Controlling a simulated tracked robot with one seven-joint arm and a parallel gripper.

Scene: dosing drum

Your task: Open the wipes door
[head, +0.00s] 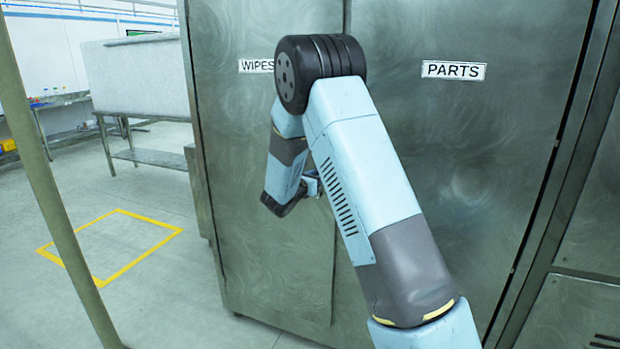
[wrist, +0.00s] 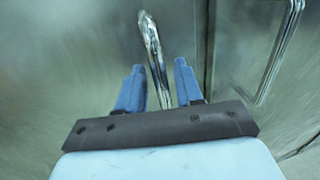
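The wipes door (head: 232,125) is the grey metal left door of a tall cabinet. It bears a "WIPES" label (head: 256,66), partly covered by my arm, and looks closed. My gripper (head: 312,184) is at the door's right side, mostly hidden behind my arm in the head view. In the wrist view my gripper (wrist: 159,64) has its two blue fingers apart. A chrome bar handle (wrist: 151,40) runs between them, with a gap showing on each side. How deep the handle sits between the fingers is hard to tell.
The parts door (head: 470,150) is just right, with its own chrome handle (wrist: 284,50) in the wrist view. A thin post (head: 40,160) stands at the near left. Open floor with a yellow square outline (head: 110,212) lies left of the cabinet. A steel table (head: 150,155) stands behind.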

